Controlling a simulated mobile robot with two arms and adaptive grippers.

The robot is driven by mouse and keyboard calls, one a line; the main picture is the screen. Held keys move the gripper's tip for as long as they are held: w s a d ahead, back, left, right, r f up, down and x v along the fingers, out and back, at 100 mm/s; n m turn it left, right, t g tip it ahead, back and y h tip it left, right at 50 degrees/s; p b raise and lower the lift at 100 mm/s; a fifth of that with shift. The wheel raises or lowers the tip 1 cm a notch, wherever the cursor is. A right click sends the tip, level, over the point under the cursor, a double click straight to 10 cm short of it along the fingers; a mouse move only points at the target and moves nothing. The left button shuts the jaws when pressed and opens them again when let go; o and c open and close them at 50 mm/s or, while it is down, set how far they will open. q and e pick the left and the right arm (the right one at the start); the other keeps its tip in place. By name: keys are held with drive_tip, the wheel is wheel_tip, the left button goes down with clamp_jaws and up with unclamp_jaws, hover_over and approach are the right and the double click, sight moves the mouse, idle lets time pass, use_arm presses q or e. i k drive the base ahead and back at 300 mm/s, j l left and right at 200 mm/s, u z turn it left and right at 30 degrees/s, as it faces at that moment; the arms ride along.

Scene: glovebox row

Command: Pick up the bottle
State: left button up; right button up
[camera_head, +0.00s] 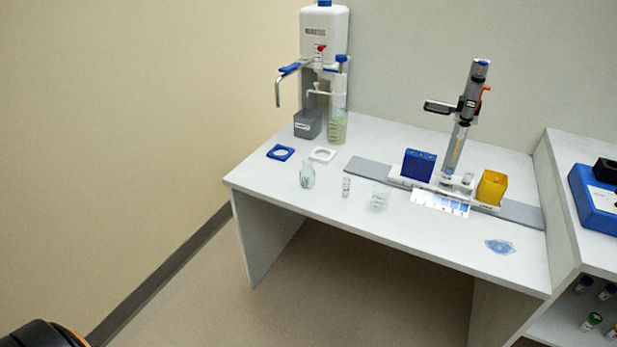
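Several vessels on the white table (262,184) could be the bottle. A clear, narrow-necked glass bottle (307,175) stands upright near the table's left front. A small clear vial (346,187) stands just right of it, and a clear beaker (380,198) stands further right. A taller bottle with pale green content (338,125) and a blue top stands at the back beside the dispenser. Neither of my grippers is in view. Nothing touches the narrow-necked bottle.
A white dispenser (323,35) with a grey box (307,125) stands at the back. Blue (271,154) and white (313,157) square frames lie behind the bottle. A stand with a syringe-like column (463,115) is to the right. A blue transparent piece (499,247) lies near the right front.

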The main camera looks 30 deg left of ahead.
sight(307, 175)
drive_tip(key=i+u, duration=0.8)
drive_tip(key=i+l+u, duration=0.25)
drive_tip(key=i+u, duration=0.15)
